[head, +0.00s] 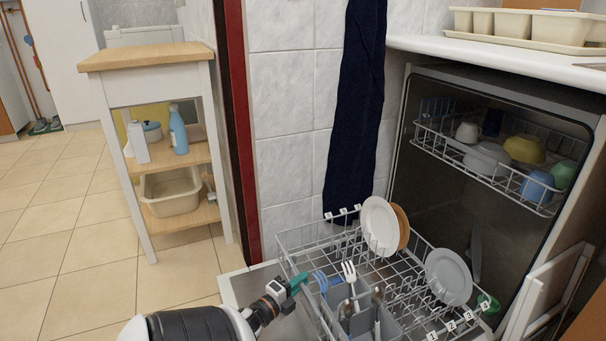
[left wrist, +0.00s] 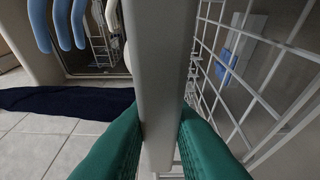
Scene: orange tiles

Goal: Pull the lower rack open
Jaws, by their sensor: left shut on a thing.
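The lower rack (head: 300,237) is a grey wire basket standing out of the dishwasher over its lowered door. It holds upright plates, a white one (head: 379,226) and a grey one (head: 448,277), and a grey cutlery basket (head: 376,324). My left gripper (head: 298,283) is at the rack's left front side. In the left wrist view its green fingers (left wrist: 160,118) are shut on both sides of a grey bar (left wrist: 160,60) of the lower rack, with the wire mesh to the right. My right gripper is not in view.
The upper rack (head: 487,165) with bowls and cups sits inside the dishwasher. The open door (head: 237,290) lies under the lower rack. A dark blue towel (head: 355,110) hangs on the tiled wall. A wooden-topped trolley (head: 150,56) stands left; the floor in front is clear.

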